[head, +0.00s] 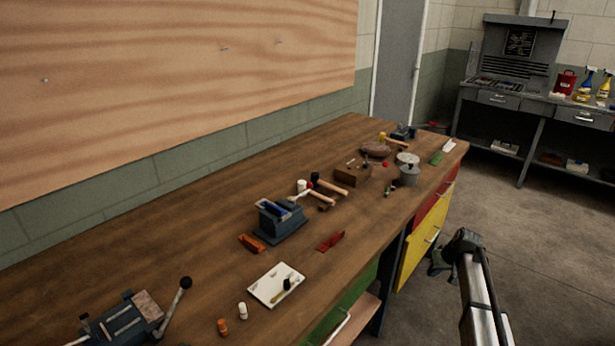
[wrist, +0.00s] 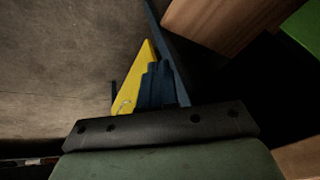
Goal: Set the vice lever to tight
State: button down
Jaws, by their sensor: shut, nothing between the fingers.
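A blue vice (head: 124,319) sits at the near left end of the wooden workbench, partly cut off by the lower picture edge. Its lever (head: 174,305) is a rod with a black ball knob, sticking up and to the right of the body. My gripper (head: 437,268) is off the right side of the bench, over the floor and far from the vice. In the wrist view my gripper (wrist: 155,72) is shut and empty, against the floor and the yellow drawer front. The vice does not show in the wrist view.
The bench (head: 200,265) holds a blue tool block (head: 281,224), a white tray (head: 276,285), two small bottles near the front edge, hammers (head: 325,190) and a grey pot (head: 409,175). Drawers (head: 425,240) face the arm. A wooden panel (head: 180,80) hangs behind.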

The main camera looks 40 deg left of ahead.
jog(key=w+a+r, duration=0.2)
jog(key=a+r, duration=0.2)
jog(key=r, duration=0.1)
jog(key=w+a+r+n+y, duration=0.1)
jog(key=a+r, duration=0.3)
jog(key=r, duration=0.2)
jog(key=w+a+r+n+t, duration=0.1)
jog(key=w+a+r, duration=0.1)
jog(key=a+r, duration=0.2)
jog(key=shift+w+a+r+y, duration=0.1)
jog(key=shift+w+r+y, duration=0.1)
jog(key=shift+r, duration=0.3)
jog(key=shift+w+r+y, duration=0.1)
jog(key=shift+w+r, duration=0.05)
jog(key=shift+r, duration=0.3)
jog(key=s+a+r+n, duration=0.2)
jog(key=s+a+r, duration=0.4)
jog(key=a, duration=0.5)
jog(key=s+a+r+n+g+h, duration=0.1)
jog(key=s+a+r+n, duration=0.1)
jog(key=s+a+r, duration=0.4)
jog(key=s+a+r+n, duration=0.1)
jog(key=s+a+r, duration=0.5)
jog(key=a, duration=1)
jog(key=shift+a+r+n+g+h, duration=0.3)
jog(key=shift+a+r+n+g, duration=0.1)
jog(key=shift+r, duration=0.4)
jog(key=shift+s+f, duration=0.1)
